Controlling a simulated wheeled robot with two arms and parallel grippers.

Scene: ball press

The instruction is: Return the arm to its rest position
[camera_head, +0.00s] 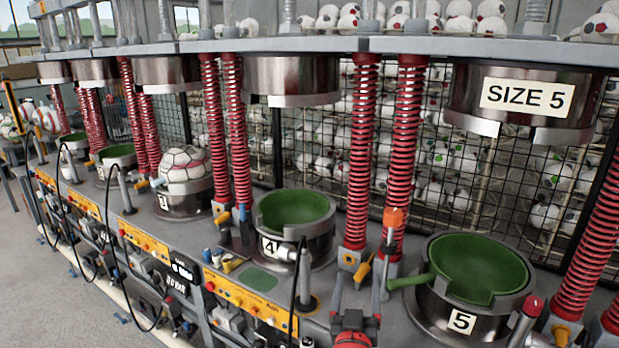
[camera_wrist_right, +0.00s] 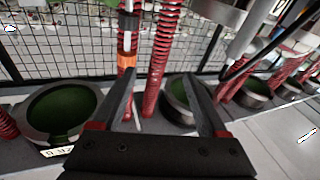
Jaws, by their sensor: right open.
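My right gripper (camera_head: 358,268) is at the bottom centre of the head view, in front of the press bench between mould 4 (camera_head: 266,250) and mould 5 (camera_head: 461,322). Its fingers are apart with nothing between them. The right wrist view also shows the open gripper (camera_wrist_right: 161,82), with a green-lined mould to the left and another behind the fingers. A rod with an orange band (camera_head: 393,217) stands near the fingers; the band also shows beside the left finger in the wrist view (camera_wrist_right: 126,66). My left gripper is not in view.
Red springs (camera_head: 361,150) rise between the moulds. Upper metal press heads hang above, one with a SIZE 5 sign (camera_head: 526,96). A ball (camera_head: 184,165) sits in mould 3. Black mesh fencing stands behind, with many balls beyond. Hoses and yellow control panels (camera_head: 250,298) line the front.

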